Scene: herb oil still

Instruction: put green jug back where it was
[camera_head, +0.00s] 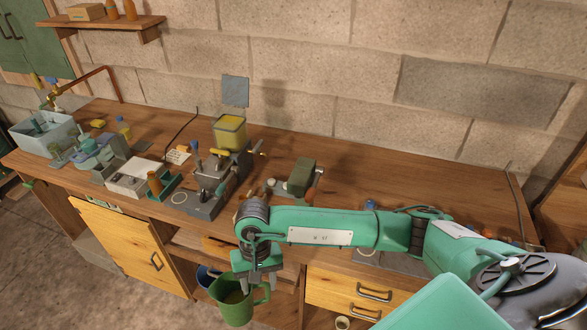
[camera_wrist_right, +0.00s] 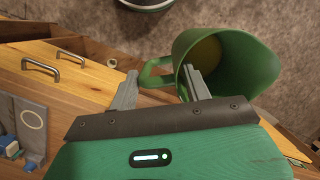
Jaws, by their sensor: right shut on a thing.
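The green jug (camera_head: 236,304) hangs in front of the workbench, below the level of its top, with its mouth facing up in the head view. My right gripper (camera_head: 262,284) is shut on the jug's handle. In the right wrist view, the handle of the jug (camera_wrist_right: 238,60) lies between the two fingers of my gripper (camera_wrist_right: 160,82). A yellowish patch shows inside the jug; I cannot tell whether it is liquid. My left gripper is not in view.
The bench top (camera_head: 420,160) holds a sink (camera_head: 45,137), a still with a yellow vessel (camera_head: 229,131), and a dark green box (camera_head: 302,176). Drawers (camera_head: 345,292) lie right of the jug. A blue container (camera_head: 207,277) sits on the lower shelf, close left of the jug.

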